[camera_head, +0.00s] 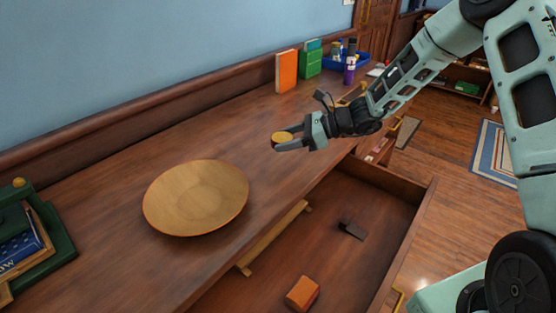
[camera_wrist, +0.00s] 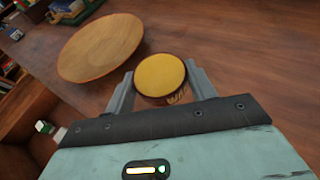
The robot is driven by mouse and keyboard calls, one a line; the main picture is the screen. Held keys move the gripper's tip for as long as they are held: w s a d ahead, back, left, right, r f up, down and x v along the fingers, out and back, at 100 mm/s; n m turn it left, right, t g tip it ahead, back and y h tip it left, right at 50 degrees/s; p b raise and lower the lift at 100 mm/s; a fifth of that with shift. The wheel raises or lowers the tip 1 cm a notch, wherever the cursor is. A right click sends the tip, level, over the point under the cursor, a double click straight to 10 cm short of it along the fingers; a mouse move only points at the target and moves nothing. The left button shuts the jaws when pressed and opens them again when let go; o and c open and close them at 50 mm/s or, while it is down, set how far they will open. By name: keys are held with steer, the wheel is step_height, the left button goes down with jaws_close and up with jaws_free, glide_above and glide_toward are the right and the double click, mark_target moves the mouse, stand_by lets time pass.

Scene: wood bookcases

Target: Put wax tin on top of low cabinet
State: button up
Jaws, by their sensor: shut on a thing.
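The wax tin is a small round tin with a yellow lid and dark side; it shows in the head view (camera_head: 281,138) and in the wrist view (camera_wrist: 160,75). My gripper (camera_head: 285,141) is shut on it, with one finger on each side of the tin in the wrist view (camera_wrist: 160,88). The tin is held over the long brown wooden cabinet top (camera_head: 250,128), near its front edge. I cannot tell how high above the surface it is.
A wide wooden plate (camera_head: 196,198) lies on the cabinet top, left of my gripper. An open drawer (camera_head: 340,205) below holds an orange block (camera_head: 302,293) and a dark item (camera_head: 352,230). Orange (camera_head: 286,71) and green books (camera_head: 310,60) stand at the back. The surface between is clear.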

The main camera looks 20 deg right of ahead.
mark_target(287, 167)
step_height(287, 167, down, 7)
steer(key=shift+f, duration=0.2)
steer(key=shift+f, duration=0.15)
steer(key=o, duration=1.1)
steer(key=shift+c, duration=0.2)
